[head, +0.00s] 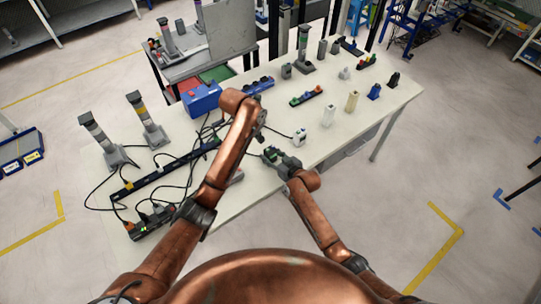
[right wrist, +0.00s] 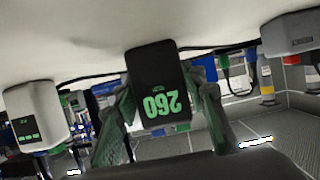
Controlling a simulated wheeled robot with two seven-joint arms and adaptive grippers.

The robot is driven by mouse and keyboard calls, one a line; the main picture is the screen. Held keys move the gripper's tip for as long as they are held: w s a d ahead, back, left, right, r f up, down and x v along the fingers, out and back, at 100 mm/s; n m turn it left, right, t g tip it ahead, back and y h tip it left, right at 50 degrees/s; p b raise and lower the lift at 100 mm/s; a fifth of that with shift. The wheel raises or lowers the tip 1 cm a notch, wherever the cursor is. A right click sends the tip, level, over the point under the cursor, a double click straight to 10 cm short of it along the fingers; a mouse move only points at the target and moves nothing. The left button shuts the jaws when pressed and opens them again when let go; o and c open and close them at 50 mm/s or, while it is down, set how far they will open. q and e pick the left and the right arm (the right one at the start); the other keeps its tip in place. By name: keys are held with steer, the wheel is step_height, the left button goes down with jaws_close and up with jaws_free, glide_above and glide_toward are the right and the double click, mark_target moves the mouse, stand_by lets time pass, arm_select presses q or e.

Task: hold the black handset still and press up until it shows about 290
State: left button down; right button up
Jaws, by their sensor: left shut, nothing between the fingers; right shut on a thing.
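The black handset (right wrist: 158,72) is between the fingers of my right gripper (right wrist: 163,118) in the right wrist view. Its green digits appear upside down and read 260. In the head view the handset (head: 270,153) is small at the tip of my right gripper (head: 281,160), near the table's front edge. Its buttons cannot be made out. My left gripper (head: 261,127) is shut and empty, a little beyond the handset in the head view. I cannot tell whether it touches the handset.
Black cables and a long power strip (head: 170,170) lie to the left. The front right table top is clear.

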arm_select(q)
steer(key=shift+d, duration=0.1)
stand_by(0.7)
steer(key=shift+w+d+r+m+t+h, duration=0.35)
steer(key=shift+m+t+h, duration=0.25)
steer(key=shift+m, duration=0.95)
steer(key=shift+w+d+r+m+t+h, duration=0.2)
steer(key=shift+w+d+m+t+h, duration=0.35)
steer(key=shift+m, duration=1.05)
steer(key=shift+w+d+r+m+t+h, duration=0.3)
steer(key=shift+m+t+h, duration=0.4)
steer(key=shift+m, duration=0.85)
steer(key=shift+f, duration=0.1)
glide_toward(272, 146)
steer(key=shift+x, duration=2.4)
steer(key=shift+w+d, duration=0.1)
steer(key=shift+f, duration=0.15)
